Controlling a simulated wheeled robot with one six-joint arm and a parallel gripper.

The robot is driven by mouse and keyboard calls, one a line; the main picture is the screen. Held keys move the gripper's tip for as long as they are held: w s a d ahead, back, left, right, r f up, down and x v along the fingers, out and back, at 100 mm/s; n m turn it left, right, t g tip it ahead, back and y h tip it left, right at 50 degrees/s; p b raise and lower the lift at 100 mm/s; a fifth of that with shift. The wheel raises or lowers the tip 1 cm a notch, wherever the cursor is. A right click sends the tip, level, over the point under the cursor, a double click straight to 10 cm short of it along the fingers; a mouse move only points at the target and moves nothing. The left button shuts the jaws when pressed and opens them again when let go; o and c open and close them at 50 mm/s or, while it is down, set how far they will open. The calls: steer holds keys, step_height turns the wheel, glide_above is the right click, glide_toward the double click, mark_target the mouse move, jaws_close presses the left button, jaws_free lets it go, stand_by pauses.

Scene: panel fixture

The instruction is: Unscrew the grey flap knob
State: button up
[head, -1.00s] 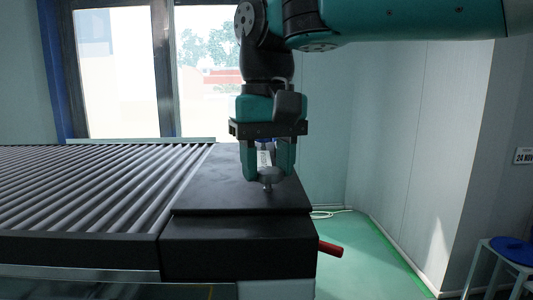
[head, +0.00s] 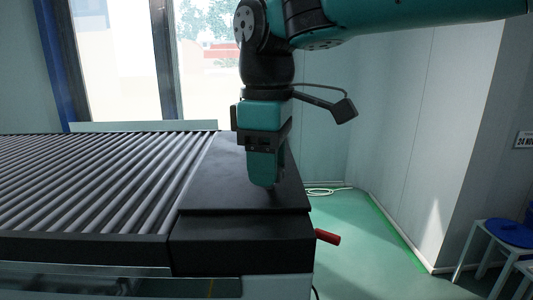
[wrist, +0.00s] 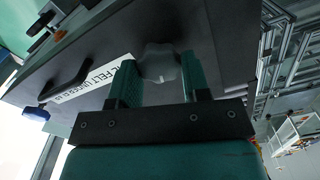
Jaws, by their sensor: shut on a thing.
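The grey flap knob (wrist: 160,63) is a lobed knob on the dark panel in the wrist view. My gripper (head: 264,182) points straight down over the black flap (head: 225,190) at the end of the roller bed. Its two teal fingers stand on either side of the knob in the wrist view and are shut on it. In the head view the fingers hide most of the knob. A white label strip (wrist: 85,92) with black letters lies beside the knob, partly covered by a finger.
A red handle (head: 328,237) sticks out at the right below the flap. The roller bed (head: 100,185) fills the left. A blue knob (wrist: 36,113) is at the wrist view's left. A blue stool (head: 505,235) stands far right; green floor lies between.

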steer(key=n+p, duration=0.1)
steer(key=n, duration=0.5)
steer(key=shift+s, duration=0.1)
steer(key=shift+p, duration=0.3)
stand_by(0.3)
steer(key=o, duration=0.9)
steer(key=shift+a, duration=0.1)
step_height(320, 180, up, 18)
steer(key=shift+f, duration=0.25)
